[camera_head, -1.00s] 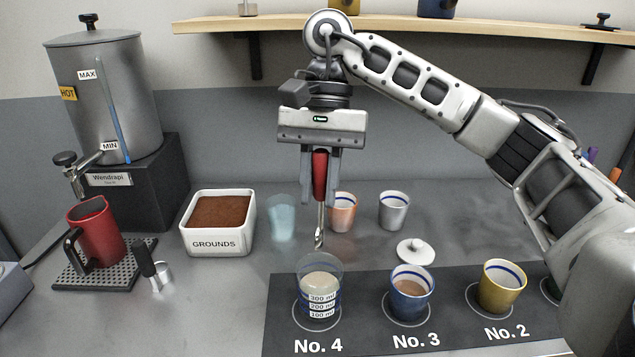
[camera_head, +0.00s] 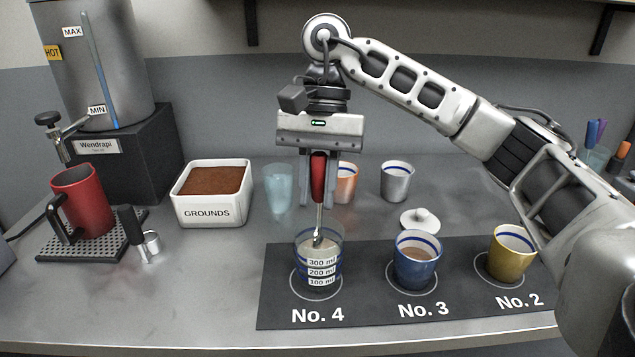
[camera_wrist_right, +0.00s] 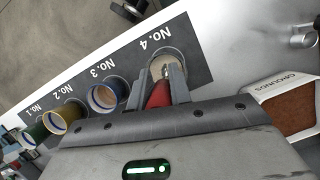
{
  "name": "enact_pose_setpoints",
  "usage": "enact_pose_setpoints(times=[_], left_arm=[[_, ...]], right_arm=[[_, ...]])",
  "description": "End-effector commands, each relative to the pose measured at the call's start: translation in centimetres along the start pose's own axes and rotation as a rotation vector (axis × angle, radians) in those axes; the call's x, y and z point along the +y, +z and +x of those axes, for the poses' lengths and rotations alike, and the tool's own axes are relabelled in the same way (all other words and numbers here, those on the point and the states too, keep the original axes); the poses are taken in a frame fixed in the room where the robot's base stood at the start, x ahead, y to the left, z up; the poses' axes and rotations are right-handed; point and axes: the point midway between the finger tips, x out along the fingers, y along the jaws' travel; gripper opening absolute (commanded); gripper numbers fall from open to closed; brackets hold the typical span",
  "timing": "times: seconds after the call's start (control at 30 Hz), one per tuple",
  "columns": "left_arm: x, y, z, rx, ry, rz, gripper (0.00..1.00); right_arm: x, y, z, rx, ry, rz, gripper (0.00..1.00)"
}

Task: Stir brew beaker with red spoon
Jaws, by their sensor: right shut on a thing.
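The brew beaker (camera_head: 318,272) is a clear cup with volume marks and pale liquid, standing upright on the No. 4 spot of the dark mat (camera_head: 452,298). My right gripper (camera_head: 318,200) is shut on the red handle of the red spoon (camera_head: 318,178), which hangs upright with its metal end down inside the beaker's mouth. How deep the tip sits in the liquid is hard to tell. In the right wrist view the red handle (camera_wrist_right: 160,94) lies between the fingers, pointing at the beaker. My left gripper is not in view.
A blue cup (camera_head: 416,262) on No. 3 and a yellow cup (camera_head: 510,255) on No. 2 stand right of the beaker. A white lid (camera_head: 420,219), several cups and the grounds box (camera_head: 212,212) stand behind. A red mug (camera_head: 82,203) is at left.

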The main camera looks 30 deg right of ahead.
Motion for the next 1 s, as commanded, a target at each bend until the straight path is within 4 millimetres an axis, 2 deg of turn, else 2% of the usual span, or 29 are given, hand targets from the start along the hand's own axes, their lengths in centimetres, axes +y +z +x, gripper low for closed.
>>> enact_pose_setpoints(times=[0.1,0.43,1.0], left_arm=[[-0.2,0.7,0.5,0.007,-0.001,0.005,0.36],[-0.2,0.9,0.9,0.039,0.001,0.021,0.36],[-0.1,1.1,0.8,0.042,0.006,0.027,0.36]], right_arm=[[0.0,-0.5,1.4,0.0,0.0,0.0,0.0],[0.0,-1.4,3.8,0.0,-0.001,0.0,0.0],[0.0,-1.6,4.4,0.0,-0.001,0.0,0.0]])
